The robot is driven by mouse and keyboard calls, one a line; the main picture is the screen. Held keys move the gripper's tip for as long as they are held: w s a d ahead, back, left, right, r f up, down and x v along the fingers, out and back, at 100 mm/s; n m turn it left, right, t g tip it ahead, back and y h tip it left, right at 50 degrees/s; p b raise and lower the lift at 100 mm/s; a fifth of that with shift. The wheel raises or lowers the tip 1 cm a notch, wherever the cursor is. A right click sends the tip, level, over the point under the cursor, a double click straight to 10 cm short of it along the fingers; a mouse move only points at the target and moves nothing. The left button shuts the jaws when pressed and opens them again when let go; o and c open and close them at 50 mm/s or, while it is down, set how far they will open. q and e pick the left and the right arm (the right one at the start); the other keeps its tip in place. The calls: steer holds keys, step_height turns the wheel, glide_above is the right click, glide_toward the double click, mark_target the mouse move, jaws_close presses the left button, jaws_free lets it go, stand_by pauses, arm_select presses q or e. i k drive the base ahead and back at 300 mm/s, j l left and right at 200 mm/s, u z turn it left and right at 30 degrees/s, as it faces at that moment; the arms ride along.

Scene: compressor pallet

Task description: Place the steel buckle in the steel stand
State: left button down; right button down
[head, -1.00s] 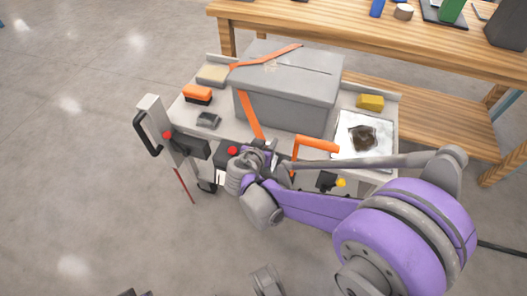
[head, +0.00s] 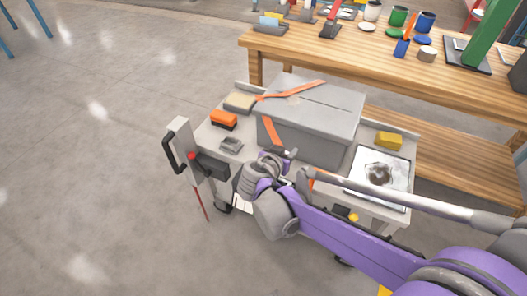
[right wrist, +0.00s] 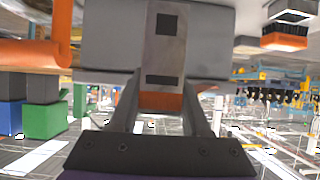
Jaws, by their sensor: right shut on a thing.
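The steel buckle (right wrist: 166,62) is a light grey plate with two dark slots. In the right wrist view it sits between the fingers of my right gripper (right wrist: 165,95), which is shut on it, with orange strap behind. In the head view my right gripper (head: 288,156) is at the front of the grey box, by the lower end of the orange strap (head: 272,131); the buckle is mostly hidden there. A small grey block (head: 231,145), apparently the steel stand, sits on the cart left of the box. My left gripper is out of view.
The cart (head: 204,139) carries the grey box (head: 315,110), an orange brush (head: 223,118), a yellow block (head: 389,141) and a stained white sheet (head: 397,165). A cart handle post (head: 185,140) rises at front left. A wooden bench (head: 300,50) stands behind.

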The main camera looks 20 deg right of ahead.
mark_target(232, 146)
steer(key=i+j, duration=0.25)
steer(key=i, duration=0.15)
steer(key=i+j, duration=0.25)
steer(key=i, duration=0.15)
